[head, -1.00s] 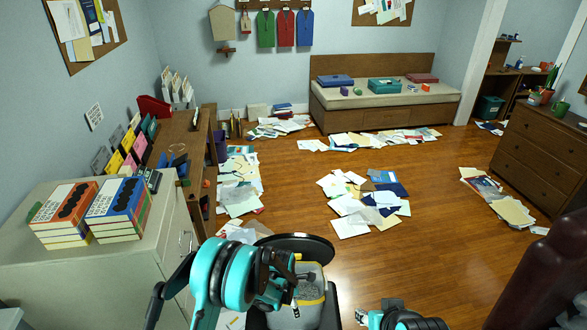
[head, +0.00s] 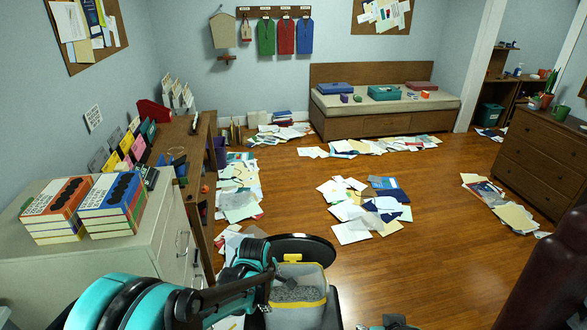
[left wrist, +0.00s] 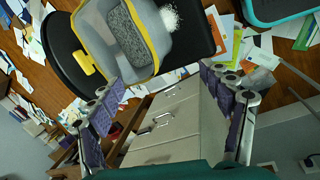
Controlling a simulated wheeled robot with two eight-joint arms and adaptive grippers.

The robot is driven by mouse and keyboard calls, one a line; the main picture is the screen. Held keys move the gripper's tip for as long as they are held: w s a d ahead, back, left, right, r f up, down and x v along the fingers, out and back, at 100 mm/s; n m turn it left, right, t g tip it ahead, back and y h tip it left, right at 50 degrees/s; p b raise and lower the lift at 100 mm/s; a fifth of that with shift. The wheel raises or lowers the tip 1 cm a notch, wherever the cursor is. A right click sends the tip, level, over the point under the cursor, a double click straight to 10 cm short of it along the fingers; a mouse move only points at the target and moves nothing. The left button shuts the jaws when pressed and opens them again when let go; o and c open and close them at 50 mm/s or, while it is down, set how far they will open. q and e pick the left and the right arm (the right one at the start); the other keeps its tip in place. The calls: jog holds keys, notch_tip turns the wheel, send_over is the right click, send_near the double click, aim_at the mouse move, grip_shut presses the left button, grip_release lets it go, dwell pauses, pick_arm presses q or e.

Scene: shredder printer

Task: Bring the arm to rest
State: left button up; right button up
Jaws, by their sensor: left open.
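My left arm comes in from the lower left in the head view. Its gripper (head: 262,262) is above and left of a grey shredder bin with a yellow rim (head: 312,312). In the left wrist view the two purple-padded fingers of this gripper (left wrist: 160,85) are spread apart with nothing between them. The grey bin (left wrist: 152,58) shows beyond the fingertips, apart from them, with grey shreds inside.
A round black lid (head: 318,246) stands behind the bin. A pale cabinet (head: 60,262) with stacked boxes (head: 112,205) stands left. Paper piles (head: 360,210) cover parts of the floor. A brown dresser (head: 540,150) is at right. Bare wooden floor (head: 430,240) lies between.

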pick_arm(q)
jog(key=s+a+m+t+b, duration=0.1)
jog(key=s+a+m+b, duration=0.2)
jog(key=s+m+b, duration=0.1)
jog(key=s+a+m+t+b, duration=0.2)
jog(key=s+a+m+b, duration=0.2)
jog(key=s, duration=0.5)
jog(key=s+a+m+t+y+b, duration=0.1)
jog(key=s+a+m+b, duration=0.3)
jog(key=s+m+b, duration=0.2)
jog(key=shift+s+a+f+m+t, duration=0.3)
jog(key=shift+f+m, duration=0.15)
jog(key=shift+m, duration=0.25)
